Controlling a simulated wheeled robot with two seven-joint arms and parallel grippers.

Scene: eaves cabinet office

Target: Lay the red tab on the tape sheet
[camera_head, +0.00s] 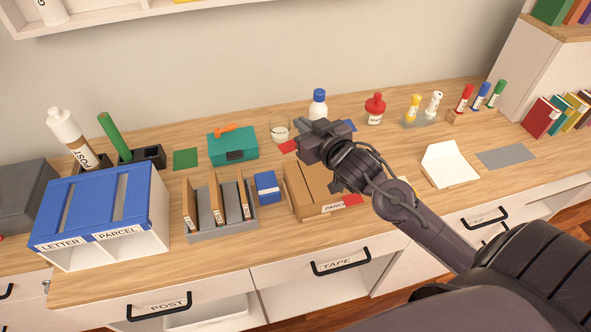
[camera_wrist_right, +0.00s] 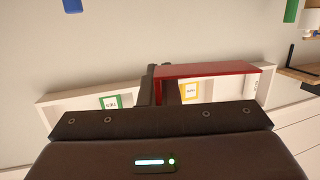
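My right gripper (camera_head: 306,128) is over the back middle of the desk, beyond the cardboard box. In the right wrist view its fingers (camera_wrist_right: 158,85) are close together on a thin red tab (camera_wrist_right: 215,70), which sticks out to the right. In the head view a red patch (camera_head: 288,146) shows just left of this gripper; I cannot tell whether it is the held tab or lies on the desk. A flat grey sheet (camera_head: 505,157) lies on the right of the desk; no label on it is readable. My left gripper is out of view.
An open white folded card (camera_head: 448,168) stands left of the grey sheet. A cardboard parcel box (camera_head: 312,200), a teal case (camera_head: 232,147), a white bottle (camera_head: 318,105) and a red bottle (camera_head: 375,110) surround the right arm. Several markers (camera_head: 465,98) stand at the back right.

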